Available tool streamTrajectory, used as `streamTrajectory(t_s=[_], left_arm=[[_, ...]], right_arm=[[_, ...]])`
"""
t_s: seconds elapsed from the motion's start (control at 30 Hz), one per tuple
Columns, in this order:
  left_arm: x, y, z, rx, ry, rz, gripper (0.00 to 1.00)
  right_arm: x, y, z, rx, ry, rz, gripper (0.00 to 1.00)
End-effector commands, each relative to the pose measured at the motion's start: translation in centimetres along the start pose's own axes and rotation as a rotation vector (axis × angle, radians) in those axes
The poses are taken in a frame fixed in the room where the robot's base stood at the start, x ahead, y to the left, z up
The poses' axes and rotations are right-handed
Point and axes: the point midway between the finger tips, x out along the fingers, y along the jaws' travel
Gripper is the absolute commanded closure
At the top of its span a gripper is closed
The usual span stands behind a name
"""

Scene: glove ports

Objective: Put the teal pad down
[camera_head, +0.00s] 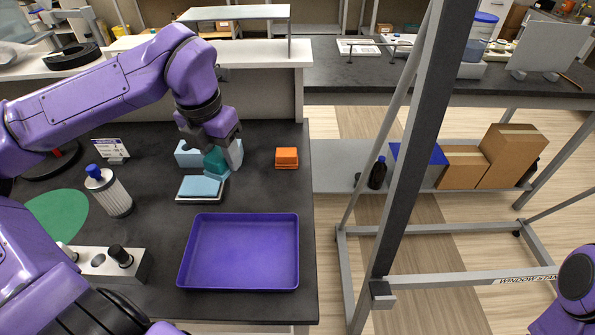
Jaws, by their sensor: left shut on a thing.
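The teal pad (214,164) is between the fingers of my left gripper (220,158). The gripper is shut on it and points down, just behind a small tray (180,200) with a light blue pad (199,187) on it. Whether the teal pad touches the surface below is hard to tell. A light blue block (186,154) is just left of the gripper, partly hidden by it. My right arm shows only as a purple link at the lower right edge; its gripper is out of the picture.
A purple tray (240,250) lies empty at the front of the dark bench. An orange block (287,158) is to the right of the gripper. A blue-capped cartridge (108,191), a green disc (58,218) and a grey holder (100,264) stand left. A metal frame (410,150) rises right of the bench.

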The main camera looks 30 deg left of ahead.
Motion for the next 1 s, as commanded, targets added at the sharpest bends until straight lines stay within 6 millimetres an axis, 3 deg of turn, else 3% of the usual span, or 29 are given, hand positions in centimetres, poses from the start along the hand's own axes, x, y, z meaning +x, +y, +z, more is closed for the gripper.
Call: streamTrajectory(t_s=[0.33, 0.5, 0.83, 1.0], left_arm=[[4.8, -5.8, 6.5, 0.006, 0.016, 0.005, 0.87], [8.9, -7.9, 8.3, 0.004, 0.014, 0.002, 0.87], [13.6, -9.3, 9.2, 0.005, 0.01, 0.0, 0.87], [14.5, -9.2, 9.0, 0.003, 0.007, -0.001, 0.87]], right_arm=[[-1.0, 0.1, -0.3, 0.0, -0.001, 0.001, 0.57], [-1.3, 0.1, -0.5, 0.0, 0.0, 0.0, 0.57], [-1.7, 0.2, -0.7, 0.0, -0.001, 0.0, 0.57], [-1.7, 0.2, -0.7, 0.0, -0.001, 0.0, 0.57]])
